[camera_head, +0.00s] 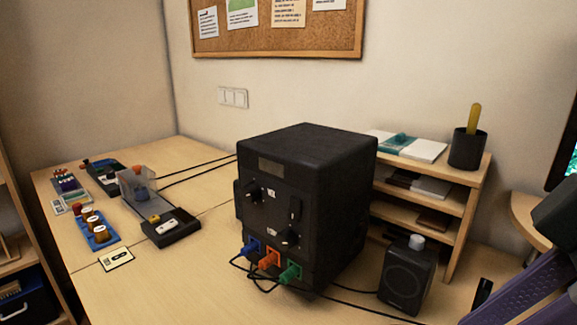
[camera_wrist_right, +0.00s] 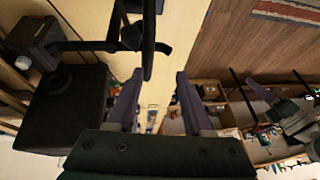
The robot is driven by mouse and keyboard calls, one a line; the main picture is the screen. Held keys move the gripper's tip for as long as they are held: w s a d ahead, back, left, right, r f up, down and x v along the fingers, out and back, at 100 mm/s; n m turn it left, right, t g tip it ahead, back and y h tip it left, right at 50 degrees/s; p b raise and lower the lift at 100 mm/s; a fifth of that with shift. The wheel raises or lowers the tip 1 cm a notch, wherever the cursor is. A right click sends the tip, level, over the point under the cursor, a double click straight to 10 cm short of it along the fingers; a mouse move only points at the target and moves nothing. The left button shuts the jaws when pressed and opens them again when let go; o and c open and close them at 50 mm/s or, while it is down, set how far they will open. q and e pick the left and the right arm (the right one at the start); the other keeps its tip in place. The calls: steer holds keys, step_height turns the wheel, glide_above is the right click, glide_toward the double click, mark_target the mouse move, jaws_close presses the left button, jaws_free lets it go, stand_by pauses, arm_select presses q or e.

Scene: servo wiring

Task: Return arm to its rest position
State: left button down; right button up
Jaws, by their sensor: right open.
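My right gripper (camera_wrist_right: 158,92) is open in the right wrist view, with two dark purple fingers apart and nothing held between them. Part of my right arm (camera_head: 525,285) enters the head view at the lower right edge, to the right of the black speaker. The gripper touches no object that I can make out. My left gripper does not show in the head view.
A large black box (camera_head: 300,190) with blue, orange and green plugs stands mid-table. The black speaker (camera_head: 407,275) and a wooden shelf (camera_head: 455,205) stand right of it. Small trays and devices, including a blue tray (camera_head: 97,232), lie left. Cables cross the tabletop.

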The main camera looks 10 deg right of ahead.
steer(key=s+d+r+m+h+p, duration=0.2)
steer(key=s+m+h+p, duration=0.3)
steer(key=s+p, duration=0.5)
step_height(320, 180, up, 37)
steer(key=m+t+p, duration=0.1)
steer(key=p, duration=3.6)
steer(key=shift+w+a+y, duration=0.25)
steer(key=shift+w+y, duration=0.05)
steer(key=shift+f, duration=0.15)
